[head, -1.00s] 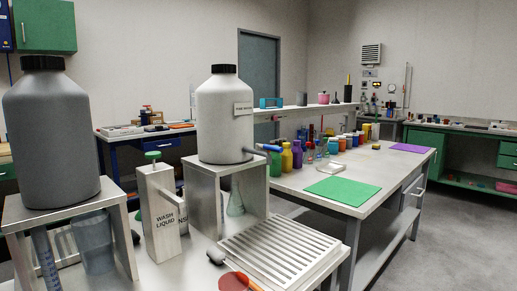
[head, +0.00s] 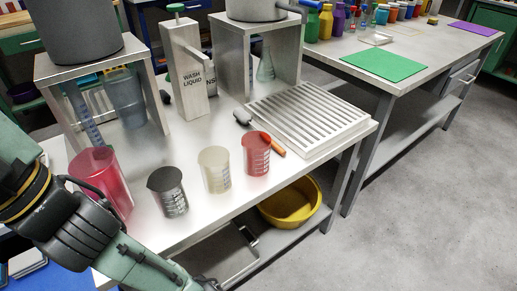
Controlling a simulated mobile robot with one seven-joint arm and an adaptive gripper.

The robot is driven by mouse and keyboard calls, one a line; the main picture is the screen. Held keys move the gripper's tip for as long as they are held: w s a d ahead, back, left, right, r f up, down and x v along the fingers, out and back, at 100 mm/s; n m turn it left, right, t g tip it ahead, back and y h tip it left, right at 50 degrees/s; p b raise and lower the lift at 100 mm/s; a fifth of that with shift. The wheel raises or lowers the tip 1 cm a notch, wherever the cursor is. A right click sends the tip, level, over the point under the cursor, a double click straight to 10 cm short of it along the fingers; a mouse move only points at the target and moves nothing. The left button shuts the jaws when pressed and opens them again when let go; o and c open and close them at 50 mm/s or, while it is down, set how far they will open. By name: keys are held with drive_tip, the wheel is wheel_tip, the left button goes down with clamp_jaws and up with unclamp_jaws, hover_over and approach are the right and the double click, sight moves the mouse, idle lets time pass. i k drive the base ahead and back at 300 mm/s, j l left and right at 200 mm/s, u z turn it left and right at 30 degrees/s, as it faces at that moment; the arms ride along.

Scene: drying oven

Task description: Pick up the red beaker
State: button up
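A red beaker (head: 256,154) with white graduation marks stands upright on the light metal bench, at the right end of a row of beakers. A larger, see-through pinkish-red vessel (head: 101,181) stands at the left of the row, partly hidden behind my arm. My arm's links cross the lower left of the head view. My gripper's fingers do not show, so nothing can be said of its opening.
A cream beaker (head: 215,170) and a dark grey beaker (head: 168,192) stand left of the red one. A brush with an orange handle lies behind it. A slatted drainer (head: 308,118) is to its right. A yellow basin (head: 291,203) sits on the shelf below.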

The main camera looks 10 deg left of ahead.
sight(256, 144)
drive_tip(key=l+u, duration=0.1)
drive_tip(key=l, duration=0.4)
drive_tip(key=k+l+u, duration=0.15)
drive_tip(key=l, duration=0.3)
drive_tip(key=l+u, duration=0.1)
drive_tip(key=l, duration=0.4)
drive_tip(key=k, duration=0.05)
